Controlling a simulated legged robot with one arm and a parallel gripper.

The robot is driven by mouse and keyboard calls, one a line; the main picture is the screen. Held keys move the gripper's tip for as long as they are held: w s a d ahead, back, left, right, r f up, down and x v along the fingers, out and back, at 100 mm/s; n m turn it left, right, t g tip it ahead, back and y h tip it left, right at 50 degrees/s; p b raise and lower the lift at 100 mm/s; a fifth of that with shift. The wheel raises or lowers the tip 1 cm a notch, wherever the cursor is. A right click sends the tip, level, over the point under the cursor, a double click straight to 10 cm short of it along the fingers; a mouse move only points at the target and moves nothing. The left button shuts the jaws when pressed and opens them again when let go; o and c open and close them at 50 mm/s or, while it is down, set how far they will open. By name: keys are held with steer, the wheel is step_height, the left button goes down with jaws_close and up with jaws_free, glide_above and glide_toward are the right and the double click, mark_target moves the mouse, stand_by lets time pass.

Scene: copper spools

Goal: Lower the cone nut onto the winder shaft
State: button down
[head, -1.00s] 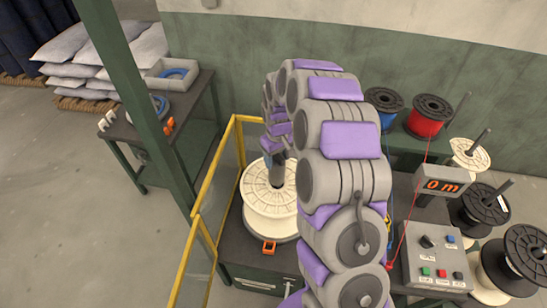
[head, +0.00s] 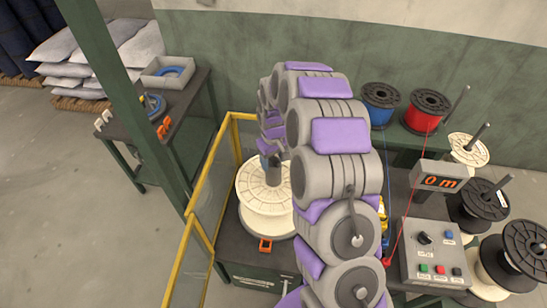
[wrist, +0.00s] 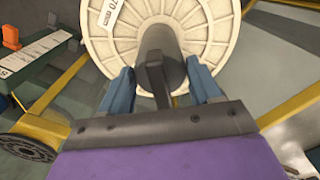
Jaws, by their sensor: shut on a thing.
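The dark grey cone nut (wrist: 160,45) is between the blue fingers of my gripper (wrist: 160,88) in the wrist view. A narrow dark bar on its near side lies between the fingers. In the head view the nut (head: 273,174) stands upright over the middle of the cream spool (head: 265,212). My gripper (head: 268,150) is above it, mostly covered by my arm. The cream spool also shows behind the nut in the wrist view (wrist: 110,50). The winder shaft is hidden, and I cannot tell whether the nut touches it.
A yellow guard rail (head: 190,255) runs left of the spool, with a green post (head: 125,105) beyond it. An orange clamp (head: 265,245) sits at the spool's front.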

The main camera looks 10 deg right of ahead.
steer(key=shift+r, duration=0.1)
steer(key=c, duration=0.7)
jaws_free()
steer(key=shift+s+a, duration=0.1)
steer(key=shift+a, duration=0.05)
steer(key=o, duration=0.6)
steer(key=shift+a, duration=0.25)
steer(key=shift+c, duration=0.2)
steer(key=shift+d, duration=0.1)
steer(key=shift+d, duration=0.1)
steer(key=shift+d+r, duration=0.1)
steer(key=shift+r, duration=0.3)
step_height(320, 180, up, 16)
steer(key=shift+r, duration=0.25)
